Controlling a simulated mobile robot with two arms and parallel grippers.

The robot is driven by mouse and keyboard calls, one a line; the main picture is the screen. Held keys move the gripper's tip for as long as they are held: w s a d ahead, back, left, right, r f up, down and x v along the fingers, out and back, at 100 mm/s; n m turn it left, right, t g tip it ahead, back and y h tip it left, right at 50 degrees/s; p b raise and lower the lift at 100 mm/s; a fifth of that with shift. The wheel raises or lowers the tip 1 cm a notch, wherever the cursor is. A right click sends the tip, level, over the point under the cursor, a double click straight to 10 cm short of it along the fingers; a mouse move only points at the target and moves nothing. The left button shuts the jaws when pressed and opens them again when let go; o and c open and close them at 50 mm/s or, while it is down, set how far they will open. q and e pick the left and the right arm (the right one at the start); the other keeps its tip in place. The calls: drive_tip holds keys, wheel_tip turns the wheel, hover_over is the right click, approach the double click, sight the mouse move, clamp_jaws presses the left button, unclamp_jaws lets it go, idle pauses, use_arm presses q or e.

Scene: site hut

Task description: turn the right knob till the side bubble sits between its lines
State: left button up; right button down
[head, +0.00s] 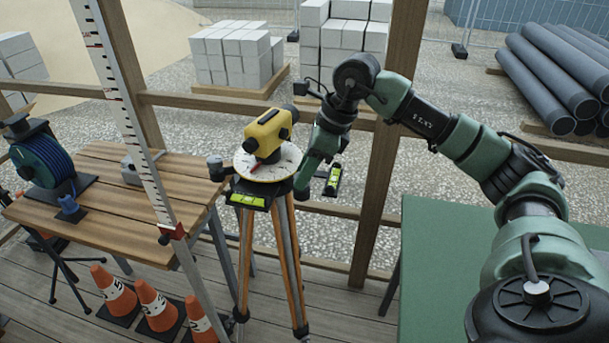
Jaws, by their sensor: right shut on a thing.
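The yellow levelling instrument (268,134) sits on a round white plate (262,168) on top of a wooden tripod (290,262). A green front vial (247,200) faces me below the plate. The green side vial (333,180) stands out at the right; its bubble and lines are too small to tell apart. A dark knob (215,166) shows at the left of the plate. My right gripper (302,184) reaches down at the plate's right side, shut on the right knob, which it mostly hides. My left gripper is out of view.
A wooden post (385,150) rises behind my right arm. A green tabletop (435,270) is at the right.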

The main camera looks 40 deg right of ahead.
drive_tip(key=shift+d+r+n, duration=0.1)
drive_tip(key=shift+n, duration=0.5)
drive_tip(key=c, duration=1)
unclamp_jaws()
drive_tip(key=shift+c, duration=0.2)
drive_tip(key=shift+d+r+b, duration=0.1)
drive_tip(key=shift+r+b, duration=0.2)
drive_tip(key=b+v, duration=0.1)
drive_tip(key=v, duration=0.6)
drive_tip(key=shift+d, duration=0.1)
